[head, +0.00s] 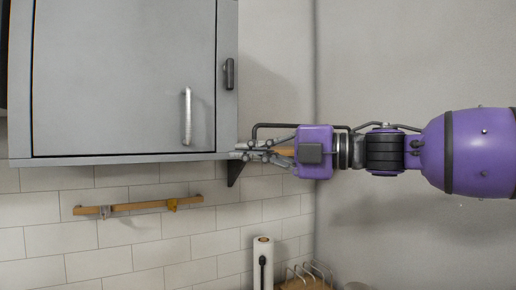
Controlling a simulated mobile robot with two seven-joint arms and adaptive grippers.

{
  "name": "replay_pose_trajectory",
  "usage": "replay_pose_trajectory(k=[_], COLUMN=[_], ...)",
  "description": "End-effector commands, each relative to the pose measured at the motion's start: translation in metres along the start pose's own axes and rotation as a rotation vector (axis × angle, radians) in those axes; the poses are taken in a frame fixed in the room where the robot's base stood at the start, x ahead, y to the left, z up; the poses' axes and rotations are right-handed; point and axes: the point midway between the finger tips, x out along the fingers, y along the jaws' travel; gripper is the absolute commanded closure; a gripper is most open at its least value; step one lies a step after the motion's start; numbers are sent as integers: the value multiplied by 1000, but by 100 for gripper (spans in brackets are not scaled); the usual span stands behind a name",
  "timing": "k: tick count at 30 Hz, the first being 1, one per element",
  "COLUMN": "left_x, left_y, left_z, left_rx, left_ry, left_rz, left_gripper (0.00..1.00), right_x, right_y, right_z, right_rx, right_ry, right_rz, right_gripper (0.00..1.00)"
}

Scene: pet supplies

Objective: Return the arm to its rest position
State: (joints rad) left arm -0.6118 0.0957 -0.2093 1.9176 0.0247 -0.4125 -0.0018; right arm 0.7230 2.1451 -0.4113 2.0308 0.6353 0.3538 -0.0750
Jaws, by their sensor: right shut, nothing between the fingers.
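My right gripper (243,154) is on the end of my purple arm, which reaches in from the right edge. Its fingers are shut, with nothing seen held in them. The fingertips are by the lower right corner of a grey wall cabinet (120,75), in front of or beside it; I cannot tell whether they touch it. The cabinet door looks shut, with a vertical bar handle (187,116) at its lower right. My left gripper is not in view.
A wooden rail (140,207) with hooks is on the tiled wall below the cabinet. A paper roll on a holder (263,262) and a wire rack (308,272) stand at the bottom. The grey wall at right is bare behind my arm.

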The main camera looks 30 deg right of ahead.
Motion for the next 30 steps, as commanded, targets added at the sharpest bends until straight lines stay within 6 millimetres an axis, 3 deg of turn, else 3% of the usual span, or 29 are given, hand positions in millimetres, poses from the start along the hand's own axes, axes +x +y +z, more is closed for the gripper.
replay_pose_trajectory(k=[15,18,20,23,27,30], left_x=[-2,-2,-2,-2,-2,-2], left_y=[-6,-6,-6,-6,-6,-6], left_z=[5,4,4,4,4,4], left_rx=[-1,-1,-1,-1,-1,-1], left_ry=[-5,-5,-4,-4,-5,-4], left_rz=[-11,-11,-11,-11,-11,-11], left_gripper=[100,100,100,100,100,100], right_x=[-14,-8,0,20,44,52], right_y=[-1,-15,-35,-91,-196,-270], right_z=[2,6,10,20,24,19], right_rx=[6,28,61,148,308,426], right_ry=[-4,-7,-13,-38,-103,-167], right_rz=[4,-6,-21,-59,-125,-165], right_gripper=[100,100,100,100,100,100])
